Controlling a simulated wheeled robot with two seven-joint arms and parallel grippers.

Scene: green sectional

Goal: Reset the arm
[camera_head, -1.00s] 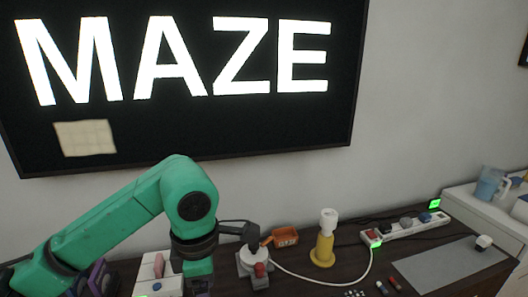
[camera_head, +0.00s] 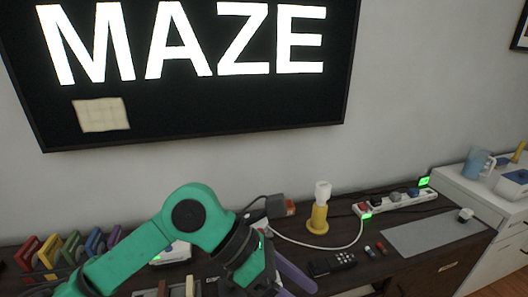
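My green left arm (camera_head: 185,225) comes in from the lower left and bends down over the table. Its gripper (camera_head: 272,278) is at the bottom edge, partly cut off. A dark purple-grey finger-like part shows on its right side; I cannot tell whether the gripper is open or shut, or whether it holds anything. My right arm and gripper are not in view.
A yellow lamp-like object (camera_head: 318,222) stands near the wall. A white power strip (camera_head: 398,202), grey mat (camera_head: 430,236) and black remote (camera_head: 333,263) lie right of the arm. Coloured upright pieces (camera_head: 70,247) stand at left. A wall screen (camera_head: 200,110) reads MAZE.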

